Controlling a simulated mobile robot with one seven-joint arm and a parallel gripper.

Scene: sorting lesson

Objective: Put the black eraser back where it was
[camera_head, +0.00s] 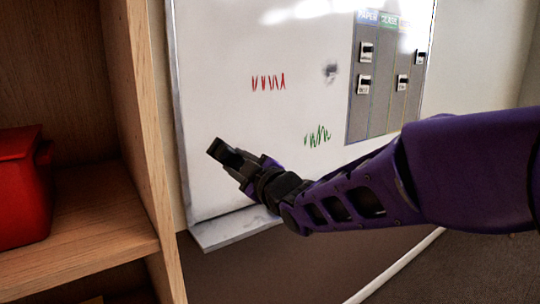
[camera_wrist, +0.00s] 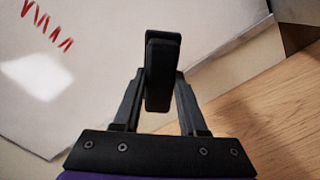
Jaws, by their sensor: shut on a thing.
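My gripper (camera_head: 238,168) is shut on the black eraser (camera_head: 221,152) and holds it in the air in front of the lower left part of the whiteboard (camera_head: 225,80). In the wrist view the eraser (camera_wrist: 162,70) stands lengthwise between the two fingers and reaches past their tips. A pale ledge (camera_head: 235,228) runs along the board's bottom edge, below the gripper. My forearm hides part of that ledge and of the lower board.
Red marks (camera_head: 268,83), green marks (camera_head: 317,136) and a grey smudge (camera_head: 330,71) are on the board. A grey sorting chart (camera_head: 386,95) with small cards is at its right. A wooden shelf (camera_head: 100,215) with a red box (camera_head: 20,190) stands close at left.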

